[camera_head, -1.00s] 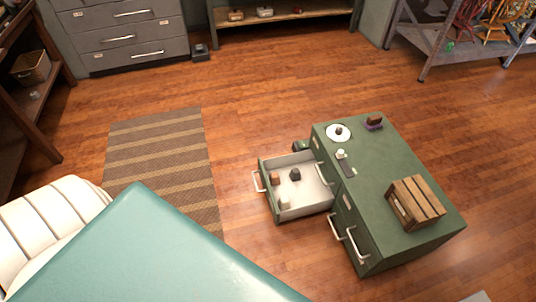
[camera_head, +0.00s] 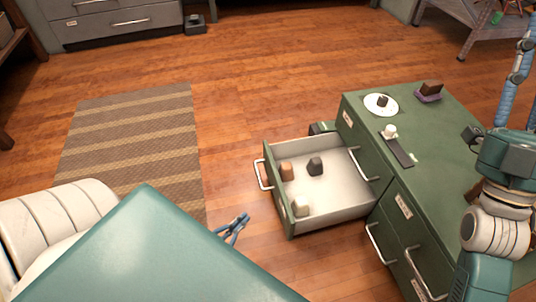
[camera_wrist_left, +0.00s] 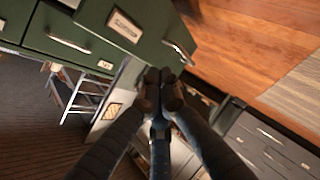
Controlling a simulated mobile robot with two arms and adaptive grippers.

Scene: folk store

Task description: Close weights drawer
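The open drawer (camera_head: 345,203) sticks out to the left from the green cabinet (camera_head: 440,137). It has a pale inside, a green wall and a metal handle (camera_head: 262,175). Several small blocks lie in it, including a dark weight (camera_head: 315,166). My left gripper (camera_head: 241,219) is in front of and below the drawer, apart from its handle. In the left wrist view the gripper's (camera_wrist_left: 160,88) dark fingertips meet with nothing visible between them. A green front with a label and handle (camera_wrist_left: 178,52) shows beyond them. My right gripper (camera_head: 519,70) is over the cabinet's right side, partly cut off by the frame edge.
On the cabinet top are a white disc (camera_head: 376,107), a dark strip with a pale knob (camera_head: 398,151) and a brown block on a purple base (camera_head: 429,92). A striped mat (camera_head: 135,140) lies left of the drawer.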

